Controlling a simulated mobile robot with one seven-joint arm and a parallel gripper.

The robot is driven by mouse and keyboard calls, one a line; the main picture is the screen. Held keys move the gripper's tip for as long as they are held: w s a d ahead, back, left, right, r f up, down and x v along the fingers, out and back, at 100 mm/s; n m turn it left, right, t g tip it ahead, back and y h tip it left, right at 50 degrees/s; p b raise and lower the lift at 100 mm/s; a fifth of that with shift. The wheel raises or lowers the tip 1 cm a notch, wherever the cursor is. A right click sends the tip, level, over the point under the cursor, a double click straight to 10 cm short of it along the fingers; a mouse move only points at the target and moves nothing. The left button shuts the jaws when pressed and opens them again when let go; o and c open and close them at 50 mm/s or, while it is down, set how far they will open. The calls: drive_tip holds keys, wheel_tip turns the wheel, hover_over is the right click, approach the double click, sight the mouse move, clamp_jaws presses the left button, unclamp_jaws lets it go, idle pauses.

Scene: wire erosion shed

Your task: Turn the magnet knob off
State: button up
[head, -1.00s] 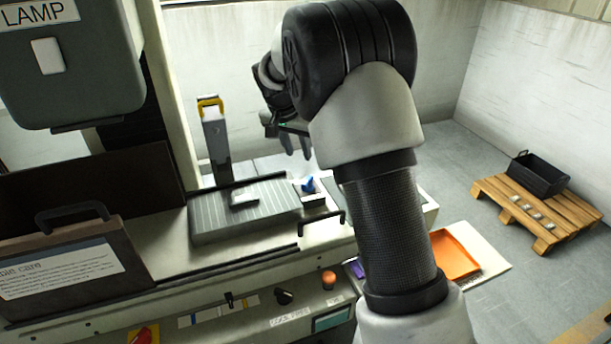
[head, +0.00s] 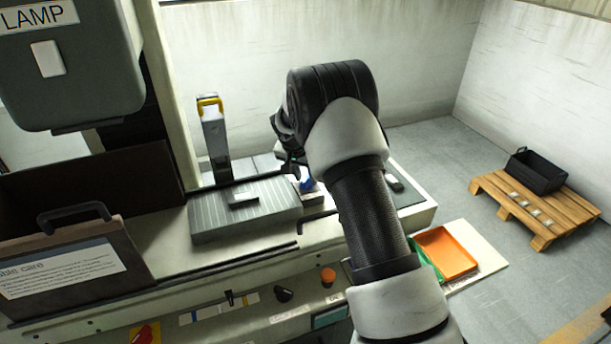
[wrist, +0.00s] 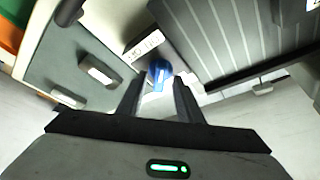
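The magnet knob is a small blue knob (head: 307,185) at the right end of the grey ribbed plate (head: 215,222). In the wrist view the blue knob (wrist: 159,70) shows just beyond and between the two fingertips, with a pale line on it, beside a white lettered label (wrist: 146,46). My gripper (head: 294,170) is above and close to the knob in the head view. I cannot tell whether the fingers touch the knob. My gripper hides part of it in the head view.
A tall grey piece with a yellow top (head: 211,135) stands behind the plate. A dark mat (head: 408,195) with a pale block lies to the right. An orange tray (head: 446,252) and a pallet (head: 515,209) with a black crate (head: 537,172) are farther right.

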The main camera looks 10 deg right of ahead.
clamp_jaws()
drive_tip(key=n+b, duration=0.1)
drive_tip(key=n, duration=0.1)
drive_tip(key=n+y+b, duration=0.1)
drive_tip(key=shift+d+n+t, duration=0.2)
drive_tip(key=shift+n+t, duration=0.1)
drive_tip(key=shift+n, duration=0.1)
drive_tip(key=n+y, duration=0.2)
drive_tip(key=n, duration=0.3)
drive_tip(key=shift+d, duration=0.2)
drive_tip(key=n+y, duration=0.2)
drive_tip(key=n, duration=0.2)
drive_tip(key=shift+d+n, duration=0.1)
drive_tip(key=shift+n, duration=0.3)
drive_tip(key=shift+w+n+g+y+b, duration=0.1)
drive_tip(key=shift+n+g+y+b, duration=0.4)
drive_tip(key=shift+n, duration=1.7)
drive_tip(key=shift+g, duration=0.4)
